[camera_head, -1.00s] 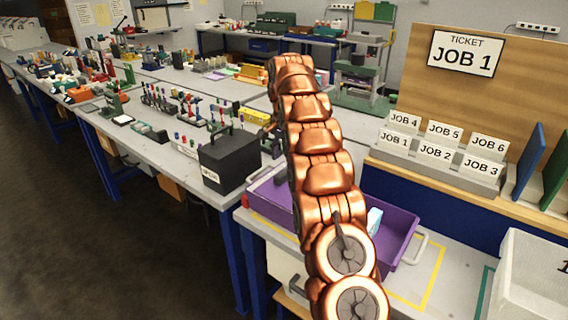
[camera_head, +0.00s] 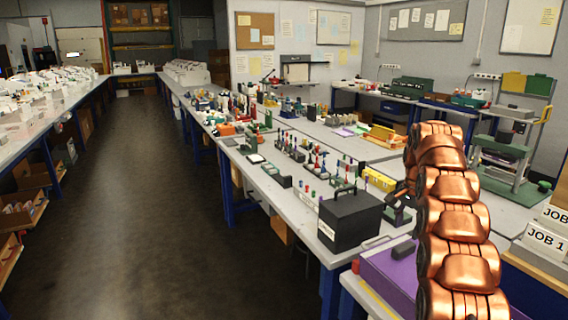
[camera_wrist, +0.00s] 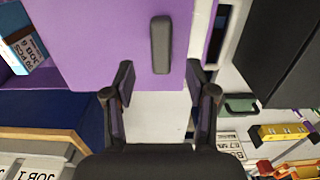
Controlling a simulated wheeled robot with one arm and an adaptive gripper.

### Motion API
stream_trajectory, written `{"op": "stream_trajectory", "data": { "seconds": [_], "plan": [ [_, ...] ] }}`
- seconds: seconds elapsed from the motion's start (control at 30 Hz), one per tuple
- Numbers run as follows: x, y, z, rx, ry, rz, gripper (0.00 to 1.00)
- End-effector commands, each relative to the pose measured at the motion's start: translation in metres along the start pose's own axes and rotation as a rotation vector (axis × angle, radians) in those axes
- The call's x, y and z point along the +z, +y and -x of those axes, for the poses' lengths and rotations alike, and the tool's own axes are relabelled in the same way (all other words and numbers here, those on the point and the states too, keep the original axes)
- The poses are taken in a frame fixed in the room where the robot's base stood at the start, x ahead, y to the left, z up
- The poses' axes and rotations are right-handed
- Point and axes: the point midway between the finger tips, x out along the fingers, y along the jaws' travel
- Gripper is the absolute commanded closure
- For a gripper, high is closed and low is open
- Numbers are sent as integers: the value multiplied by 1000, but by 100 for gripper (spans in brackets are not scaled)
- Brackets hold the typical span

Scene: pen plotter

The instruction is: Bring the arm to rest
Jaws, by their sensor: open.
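My copper-coloured arm (camera_head: 452,220) rises upright at the right of the head view. My gripper (camera_wrist: 159,80) shows in the wrist view with its two dark fingers spread apart and nothing between them. A purple surface (camera_wrist: 95,40) with a dark grey bar (camera_wrist: 160,45) on it lies beyond the fingertips, and the fingers do not close on the bar. In the head view, purple (camera_head: 390,278) shows beside the arm at the lower right, partly hidden by it.
A black box with a handle (camera_head: 350,218) stands at the end of the long bench (camera_head: 275,190), left of my arm. Job cards (camera_head: 545,240) stand at the right edge. Bare floor (camera_head: 140,200) lies open to the left.

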Motion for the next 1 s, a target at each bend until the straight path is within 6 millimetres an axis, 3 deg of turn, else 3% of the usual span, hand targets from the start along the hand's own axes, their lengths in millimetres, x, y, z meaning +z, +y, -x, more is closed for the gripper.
{"op": "stream_trajectory", "data": {
  "seconds": [0.47,1.0],
  "plan": [
    [94,32,49,29,-24,250,44],
    [208,107,72,53,-56,549,44]
  ]
}}
